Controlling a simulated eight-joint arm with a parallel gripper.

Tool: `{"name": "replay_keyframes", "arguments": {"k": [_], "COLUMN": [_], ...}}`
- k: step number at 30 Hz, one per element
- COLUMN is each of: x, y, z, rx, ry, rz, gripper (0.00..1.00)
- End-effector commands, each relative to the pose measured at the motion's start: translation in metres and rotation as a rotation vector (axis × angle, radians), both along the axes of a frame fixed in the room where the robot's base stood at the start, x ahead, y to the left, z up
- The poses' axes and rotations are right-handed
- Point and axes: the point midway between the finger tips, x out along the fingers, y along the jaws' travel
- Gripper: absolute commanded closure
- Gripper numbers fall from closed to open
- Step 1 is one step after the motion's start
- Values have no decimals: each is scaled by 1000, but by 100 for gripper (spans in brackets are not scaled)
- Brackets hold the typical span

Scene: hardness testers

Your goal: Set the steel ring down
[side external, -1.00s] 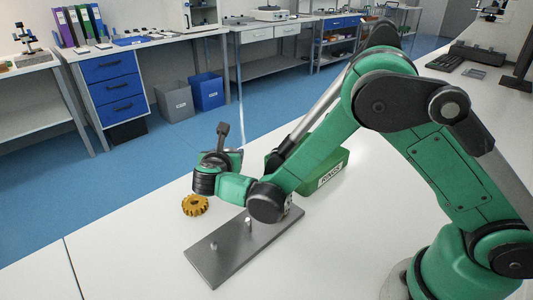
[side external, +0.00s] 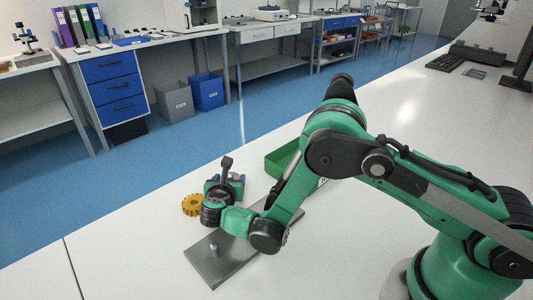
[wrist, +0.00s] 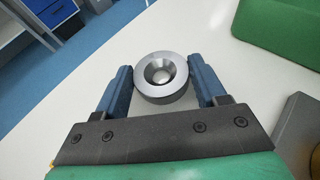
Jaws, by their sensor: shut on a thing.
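The steel ring (wrist: 150,93) is a thick grey ring with a sloped inner hole, seen in the wrist view. My gripper (wrist: 161,84) is shut on it, one blue finger against each side. In the side view, my gripper (side external: 232,181) is low above the white bench, beyond the steel plate (side external: 212,268) and beside the yellow gear. The ring is hidden there behind my wrist. I cannot tell whether the ring touches the bench.
The steel plate has upright pegs and lies partly under my arm. The yellow gear (side external: 193,204) sits just left of my wrist. A green bin (side external: 284,157) stands behind my forearm. The bench front left is clear.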

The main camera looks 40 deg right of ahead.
Motion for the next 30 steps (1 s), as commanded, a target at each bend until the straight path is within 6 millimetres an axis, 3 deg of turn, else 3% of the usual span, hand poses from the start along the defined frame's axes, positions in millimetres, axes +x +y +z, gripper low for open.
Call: {"name": "replay_keyframes", "arguments": {"k": [1, 4, 16, 30], "x": [0, 0, -2, -65], "y": [0, 0, 2, 66], "z": [-1, -1, 4, 40], "rx": [0, 0, 0, 0], "ry": [0, 0, 0, 0], "rz": [0, 0, 2, 4], "gripper": [30, 4, 4, 4]}}
